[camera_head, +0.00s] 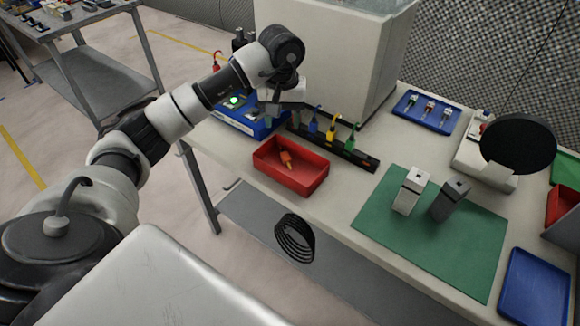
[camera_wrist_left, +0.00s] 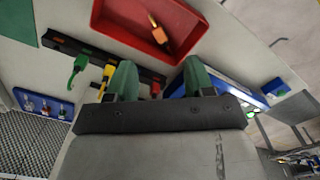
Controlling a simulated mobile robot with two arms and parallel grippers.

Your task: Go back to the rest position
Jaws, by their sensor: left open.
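My left arm reaches in from the left in the head view. Its gripper (camera_head: 276,116) is over the back left part of the workbench, above the left end of the black strip and beside the blue case. In the left wrist view its two green fingertips (camera_wrist_left: 160,77) stand apart with nothing between them. The black strip (camera_wrist_left: 140,70) with colored plugs and the red tray (camera_wrist_left: 118,25) show beyond the fingers. My right gripper is not in view.
The red tray (camera_head: 272,165) holds an orange-handled item (camera_head: 286,160). The black strip (camera_head: 362,160) bears several plugs. A green mat (camera_head: 385,235) holds a light block (camera_head: 409,190) and a dark block (camera_head: 450,201). Blue trays (camera_head: 408,102) (camera_head: 535,290) and a large box (camera_head: 320,55) stand around.

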